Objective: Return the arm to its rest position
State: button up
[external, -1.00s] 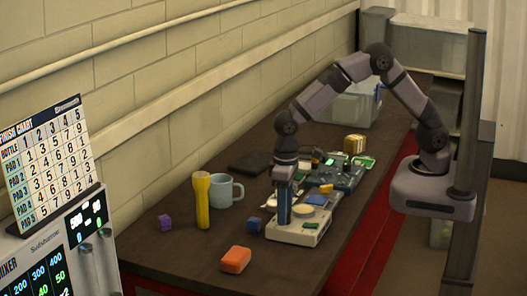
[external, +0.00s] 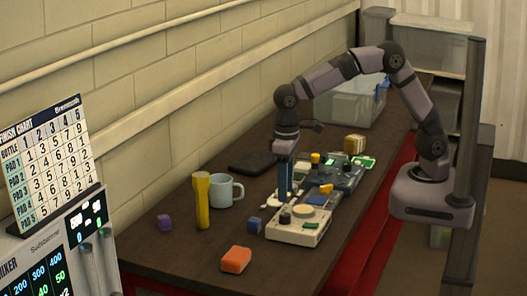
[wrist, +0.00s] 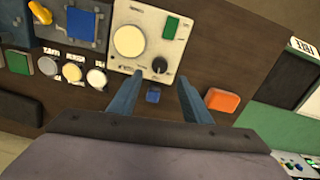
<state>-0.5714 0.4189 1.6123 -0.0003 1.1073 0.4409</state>
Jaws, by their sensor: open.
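My gripper (external: 284,195) is open and empty, pointing down above the near end of the bench, just behind and left of the cream control panel (external: 298,236). In the wrist view my gripper (wrist: 160,98) shows as two blue fingers spread apart with nothing held between them. The cream panel (wrist: 124,47) lies just beyond the fingertips there, with a round pale disc, a green button and a dark knob. My arm arches up from its base at the right of the external view.
A yellow flashlight (external: 202,203), blue mug (external: 222,190), orange block (external: 236,260), blue cube (external: 254,225) and purple cube (external: 165,222) stand on the bench (external: 185,258). A clear bin (external: 345,105) is at the back. The air above the bench is mostly free.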

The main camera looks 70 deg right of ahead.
dwell(0.4)
jog(key=shift+m, duration=0.3)
jog(key=d, duration=0.3)
jog(key=s+d, duration=0.1)
jog(key=d, duration=0.2)
jog(key=d+f, duration=0.1)
jog(key=d, duration=0.2)
jog(key=shift+s, duration=0.4)
jog(key=s+d, duration=0.1)
jog(key=d, duration=0.1)
jog(key=s+d+f, duration=0.1)
jog(key=d, duration=0.1)
jog(key=s+d, duration=0.1)
jog(key=d, duration=0.1)
jog(key=shift+s+d+f, duration=0.15)
jog(key=shift+s+d, duration=0.05)
jog(key=shift+d, duration=0.05)
jog(key=s+d+f+m, duration=0.1)
jog(key=s+d+f, duration=0.2)
jog(key=s+d, duration=0.5)
jog(key=shift+s+d+f, duration=0.2)
jog(key=shift+s+f, duration=0.15)
jog(key=shift+s, duration=0.6)
